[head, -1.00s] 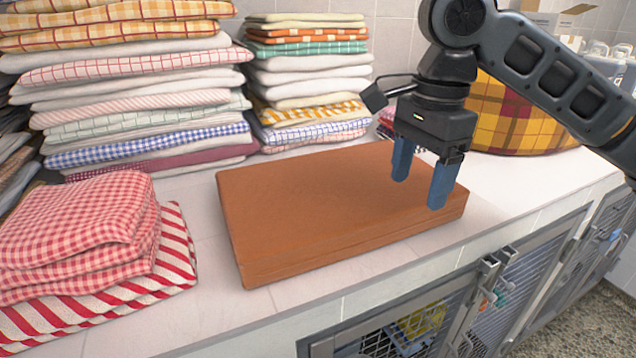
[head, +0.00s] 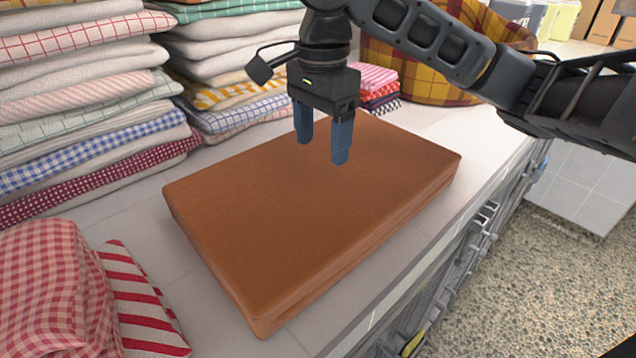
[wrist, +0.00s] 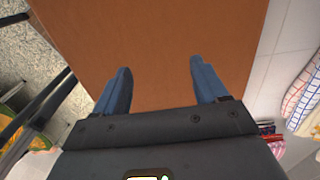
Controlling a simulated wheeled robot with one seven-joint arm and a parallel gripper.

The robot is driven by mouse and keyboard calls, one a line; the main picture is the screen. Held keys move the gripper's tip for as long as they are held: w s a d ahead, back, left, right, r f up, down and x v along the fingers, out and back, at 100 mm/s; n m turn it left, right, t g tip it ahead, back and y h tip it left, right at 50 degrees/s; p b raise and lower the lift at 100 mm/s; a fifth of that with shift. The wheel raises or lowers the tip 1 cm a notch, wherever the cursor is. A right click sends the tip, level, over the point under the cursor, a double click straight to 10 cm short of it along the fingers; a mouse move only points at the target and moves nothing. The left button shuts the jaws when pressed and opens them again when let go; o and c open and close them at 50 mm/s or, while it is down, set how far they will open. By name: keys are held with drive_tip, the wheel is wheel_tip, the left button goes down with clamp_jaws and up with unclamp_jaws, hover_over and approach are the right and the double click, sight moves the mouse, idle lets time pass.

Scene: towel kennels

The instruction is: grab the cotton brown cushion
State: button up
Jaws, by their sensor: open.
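The brown cushion (head: 305,205) is a flat, rectangular orange-brown slab lying on the pale tiled counter in the head view. It also fills the middle of the wrist view (wrist: 155,45). My gripper (head: 322,150) points down over the far part of the cushion, with its two blue fingers apart and nothing between them. In the wrist view my fingers (wrist: 160,80) both show against the cushion's top, one on each side. I cannot tell exactly how high the fingertips are above it.
Tall stacks of folded towels (head: 80,120) stand along the back left. A red checked towel pile (head: 55,290) lies at the front left. A yellow plaid basket (head: 415,65) stands behind my arm. Wire kennel doors (head: 450,270) line the counter's front.

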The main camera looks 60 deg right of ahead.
sight(323, 169)
wheel_tip(323, 169, down, 5)
drive_tip(key=shift+s, duration=0.1)
drive_tip(key=shift+c, duration=0.2)
clamp_jaws()
idle(0.6)
